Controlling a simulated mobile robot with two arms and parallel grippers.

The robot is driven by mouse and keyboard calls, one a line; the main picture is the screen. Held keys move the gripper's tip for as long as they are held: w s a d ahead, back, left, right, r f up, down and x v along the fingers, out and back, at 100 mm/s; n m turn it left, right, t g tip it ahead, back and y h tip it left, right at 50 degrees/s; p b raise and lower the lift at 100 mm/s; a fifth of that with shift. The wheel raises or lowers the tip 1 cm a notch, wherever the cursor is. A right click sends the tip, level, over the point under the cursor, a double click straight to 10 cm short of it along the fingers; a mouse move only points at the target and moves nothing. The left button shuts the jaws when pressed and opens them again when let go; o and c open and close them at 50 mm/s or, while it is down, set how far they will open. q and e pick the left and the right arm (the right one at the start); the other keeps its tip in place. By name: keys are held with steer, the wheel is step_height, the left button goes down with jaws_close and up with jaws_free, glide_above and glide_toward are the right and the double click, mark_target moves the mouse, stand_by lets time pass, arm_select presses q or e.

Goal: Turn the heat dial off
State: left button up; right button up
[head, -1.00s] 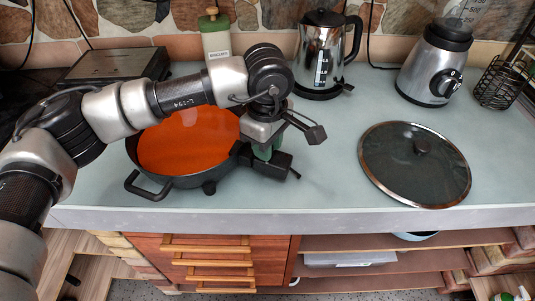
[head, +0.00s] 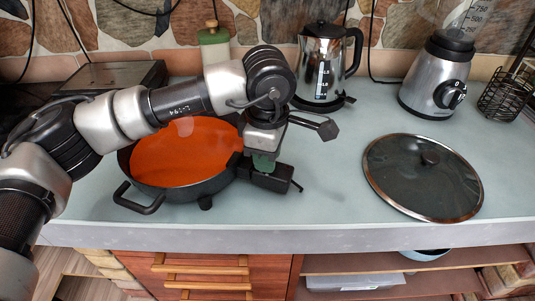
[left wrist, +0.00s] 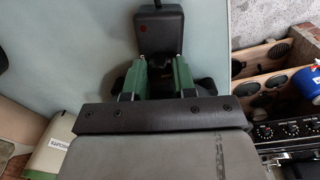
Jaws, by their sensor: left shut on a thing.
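A black control box (head: 270,178) sits at the right side of a dark electric pan (head: 143,207) with an orange-red inside. My left gripper (head: 264,163) points down on this box, its green fingers at the box top. In the left wrist view the box (left wrist: 160,32) has a small red spot on its face. There the two green fingers of my left gripper (left wrist: 157,80) are closed on the heat dial, which is mostly hidden between them. Its pointer or marks cannot be read. My right gripper is in neither view.
A glass lid (head: 422,185) lies on the counter to the right. A kettle (head: 325,65) and a blender (head: 437,80) stand behind, with a wire basket (head: 505,95) at the far right. A green-topped jar (head: 213,45) stands behind my arm. The counter between pan and lid is clear.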

arm_select(q)
steer(key=o, duration=0.9)
steer(key=shift+o, duration=0.2)
step_height(320, 180, up, 11)
steer(key=shift+s, duration=0.25)
steer(key=shift+f, duration=0.15)
